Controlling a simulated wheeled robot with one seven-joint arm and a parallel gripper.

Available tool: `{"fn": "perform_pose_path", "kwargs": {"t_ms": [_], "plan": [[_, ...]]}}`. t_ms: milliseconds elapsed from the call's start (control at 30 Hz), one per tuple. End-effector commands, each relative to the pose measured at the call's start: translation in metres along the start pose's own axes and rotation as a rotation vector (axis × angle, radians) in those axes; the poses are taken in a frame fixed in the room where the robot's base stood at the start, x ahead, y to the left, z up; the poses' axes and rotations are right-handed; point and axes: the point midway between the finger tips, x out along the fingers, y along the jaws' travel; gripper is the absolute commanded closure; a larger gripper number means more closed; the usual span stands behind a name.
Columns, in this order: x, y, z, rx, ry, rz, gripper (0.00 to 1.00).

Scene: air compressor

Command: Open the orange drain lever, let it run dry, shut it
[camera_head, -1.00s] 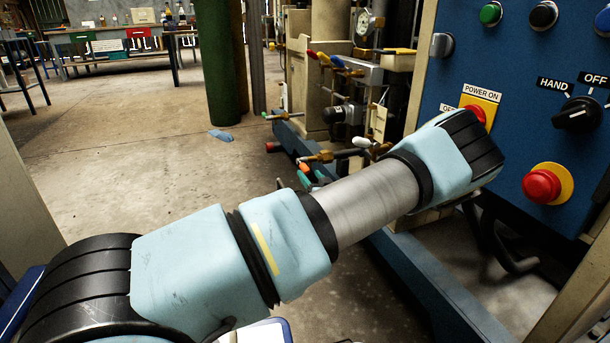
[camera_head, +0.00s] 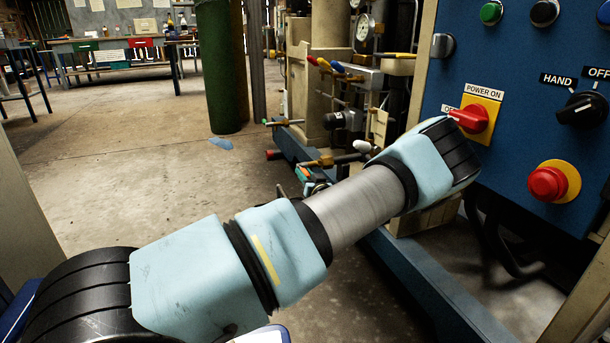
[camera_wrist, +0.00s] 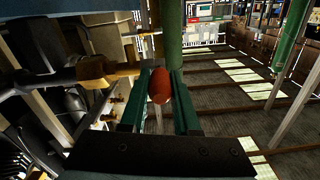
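The orange drain lever shows in the wrist view as a rounded orange-red knob (camera_wrist: 160,86). It stands between the two green fingers of my gripper (camera_wrist: 161,78), close to both. Only a very thin gap, if any, shows beside the knob, so I cannot tell whether the fingers press on it. In the head view a small orange spot (camera_head: 304,172) shows just behind my forearm, low on the compressor. My gripper is mostly hidden there by my arm. The lever's stem and the drain outlet are hidden.
A blue control panel (camera_head: 520,125) with a red power switch (camera_head: 471,118) and a red stop button (camera_head: 547,184) stands close to my wrist. Pipes, valves and a gauge (camera_head: 364,25) lie behind. A green cylinder (camera_head: 217,70) stands beyond. The floor at left is mostly clear.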

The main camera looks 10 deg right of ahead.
Motion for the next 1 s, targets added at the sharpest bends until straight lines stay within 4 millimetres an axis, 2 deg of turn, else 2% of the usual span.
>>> {"fn": "perform_pose_path", "kwargs": {"t_ms": [33,233,1000], "plan": [[-0.0001,0.0000,0.0000,0.000,0.000,0.000,0.78],[-0.0001,-0.0001,0.0001,0.000,0.000,0.000,1.00],[-0.0004,0.0000,0.0003,0.000,-0.001,0.000,1.00]]}}
